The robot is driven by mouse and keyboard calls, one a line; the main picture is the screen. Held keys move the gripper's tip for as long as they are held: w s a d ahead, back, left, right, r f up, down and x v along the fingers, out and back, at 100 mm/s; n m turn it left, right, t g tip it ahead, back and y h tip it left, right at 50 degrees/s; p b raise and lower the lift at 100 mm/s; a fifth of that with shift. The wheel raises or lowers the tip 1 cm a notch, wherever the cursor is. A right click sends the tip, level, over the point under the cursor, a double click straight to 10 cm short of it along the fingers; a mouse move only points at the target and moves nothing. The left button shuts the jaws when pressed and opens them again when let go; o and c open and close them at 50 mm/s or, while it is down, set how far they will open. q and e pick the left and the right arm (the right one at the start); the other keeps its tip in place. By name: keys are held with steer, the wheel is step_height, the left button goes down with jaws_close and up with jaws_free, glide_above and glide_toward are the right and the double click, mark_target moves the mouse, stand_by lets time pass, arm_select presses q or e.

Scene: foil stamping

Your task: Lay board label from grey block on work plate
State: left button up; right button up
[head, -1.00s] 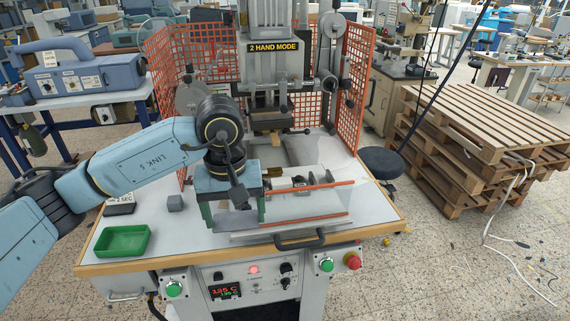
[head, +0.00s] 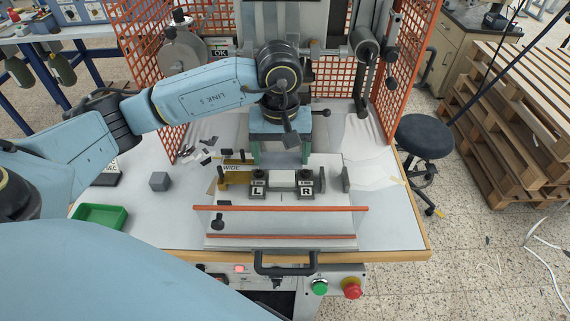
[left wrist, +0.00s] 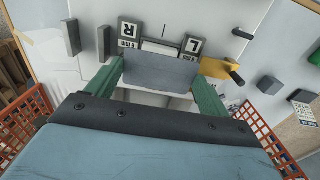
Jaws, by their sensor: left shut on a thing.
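My left gripper (head: 281,160) hangs over the back of the press table, fingers down. It is shut on a thin grey board label (left wrist: 160,71), which spans its green fingers in the left wrist view. In the head view the label is hard to make out. Just in front of the fingers, a pale plate (head: 282,181), seemingly the work plate, lies between the blocks marked L (head: 258,184) and R (head: 306,186). The label appears apart from it, but the height is unclear. The grey block (head: 159,181) stands at the left with nothing visible on top. My right gripper is out of view.
A green tray (head: 100,217) lies at the front left. A clear guard with orange strips (head: 280,209) lies before the plate. Yellow WIDE piece (head: 236,171) and dark scraps are at the left. Orange mesh screens (head: 410,50) flank the press; a stool (head: 424,136) stands right.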

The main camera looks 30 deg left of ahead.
mark_target(282, 178)
arm_select(q)
steer(key=shift+f, duration=0.9)
step_height(282, 178, down, 3)
steer(key=shift+p, duration=0.4)
steer(key=shift+w+f, duration=0.1)
steer(key=shift+f, duration=0.35)
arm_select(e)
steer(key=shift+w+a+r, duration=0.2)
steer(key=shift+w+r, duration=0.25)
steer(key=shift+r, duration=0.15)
arm_select(q)
steer(key=shift+f, duration=0.15)
steer(key=o, duration=0.9)
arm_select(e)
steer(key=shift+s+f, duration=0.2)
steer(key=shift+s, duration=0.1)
